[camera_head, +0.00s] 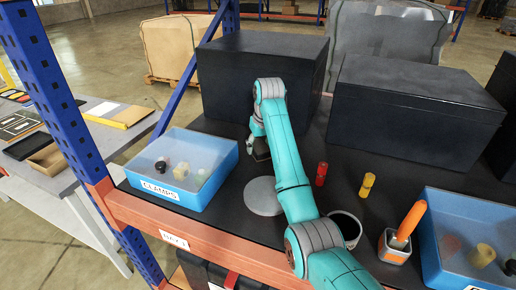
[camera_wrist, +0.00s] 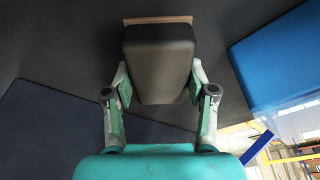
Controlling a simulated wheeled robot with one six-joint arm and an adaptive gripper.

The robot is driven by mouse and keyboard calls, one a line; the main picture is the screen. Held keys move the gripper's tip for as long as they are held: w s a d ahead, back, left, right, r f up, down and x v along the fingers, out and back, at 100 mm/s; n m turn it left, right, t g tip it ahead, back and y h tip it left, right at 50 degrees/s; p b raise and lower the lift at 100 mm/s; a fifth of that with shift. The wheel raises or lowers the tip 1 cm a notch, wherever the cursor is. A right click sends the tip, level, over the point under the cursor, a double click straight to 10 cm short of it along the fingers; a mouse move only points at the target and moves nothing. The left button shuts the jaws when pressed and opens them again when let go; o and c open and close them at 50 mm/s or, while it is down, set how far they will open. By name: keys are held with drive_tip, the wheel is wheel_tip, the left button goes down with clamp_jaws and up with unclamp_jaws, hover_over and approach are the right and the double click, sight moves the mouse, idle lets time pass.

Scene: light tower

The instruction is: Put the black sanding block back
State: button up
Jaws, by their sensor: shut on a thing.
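The black sanding block (camera_wrist: 158,62) is between the two fingers of my gripper (camera_wrist: 160,95) in the wrist view. It has a dark rounded body with a thin tan strip along its far edge. My gripper is shut on it. In the head view the block (camera_head: 261,150) shows small and partly hidden beside my teal arm. There my gripper (camera_head: 259,140) is over the dark shelf (camera_head: 235,215), in front of the large black box at the back left. I cannot tell whether the block touches the shelf.
A blue bin labelled CLAMPS (camera_head: 215,187) stands left of my gripper. A grey disc (camera_head: 263,196) lies in front. A red bottle (camera_head: 321,174), a yellow bottle (camera_head: 367,185), an orange-handled tool (camera_head: 409,222) and another blue bin (camera_head: 432,230) are to the right. Black boxes (camera_head: 225,80) stand behind.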

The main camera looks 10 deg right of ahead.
drive_tip(key=shift+f, duration=0.55)
drive_tip(key=o, duration=1.5)
drive_tip(key=shift+c, duration=0.2)
